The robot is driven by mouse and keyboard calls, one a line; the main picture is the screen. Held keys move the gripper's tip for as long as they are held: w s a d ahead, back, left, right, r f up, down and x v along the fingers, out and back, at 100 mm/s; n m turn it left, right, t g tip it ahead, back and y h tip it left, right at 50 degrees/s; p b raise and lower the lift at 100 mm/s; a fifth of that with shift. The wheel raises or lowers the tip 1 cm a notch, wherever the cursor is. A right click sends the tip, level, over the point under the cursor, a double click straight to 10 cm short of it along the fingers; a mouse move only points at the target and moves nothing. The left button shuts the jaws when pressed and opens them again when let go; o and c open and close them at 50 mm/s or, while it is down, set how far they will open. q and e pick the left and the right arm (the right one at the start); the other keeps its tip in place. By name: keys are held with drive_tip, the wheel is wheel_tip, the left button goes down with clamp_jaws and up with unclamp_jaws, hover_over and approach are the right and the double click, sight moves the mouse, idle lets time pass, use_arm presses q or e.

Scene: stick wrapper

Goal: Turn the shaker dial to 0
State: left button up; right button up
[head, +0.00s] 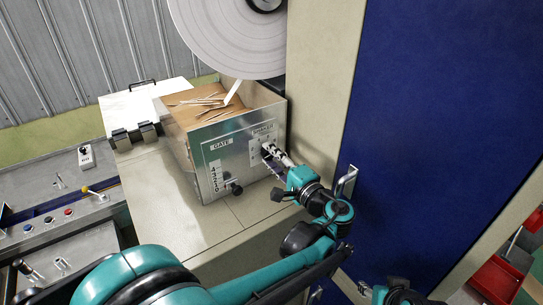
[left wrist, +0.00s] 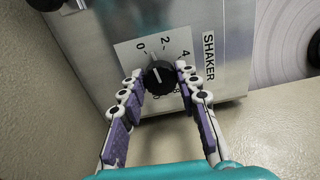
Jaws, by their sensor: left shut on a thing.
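The shaker dial (left wrist: 158,76) is a round black knob on a white scale plate, below the SHAKER label in the head view. The plate shows 0, 2 and 4 in the left wrist view; lower numbers are partly hidden. A white mark on the knob faces the upper part of the scale, on the 0 and 2 side; its exact setting is hard to tell. My left gripper (head: 270,151) is at the dial, its two fingers on opposite sides of the knob and shut on it. The fingers cover the dial in the head view.
The metal box (head: 205,181) carries a GATE scale with a black lever (head: 235,188) left of the dial. Thin sticks (head: 203,100) lie on top. A large white reel (head: 228,35) hangs above. A blue panel (head: 445,120) with a metal handle (head: 346,181) stands close right.

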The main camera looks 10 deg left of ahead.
use_arm(q)
drive_tip(key=shift+n, duration=1.3)
drive_tip(key=shift+f, duration=0.1)
drive_tip(key=o, duration=1.2)
drive_tip(key=shift+c, duration=0.2)
drive_tip(key=v, duration=0.7)
drive_tip(key=shift+s+d, duration=0.2)
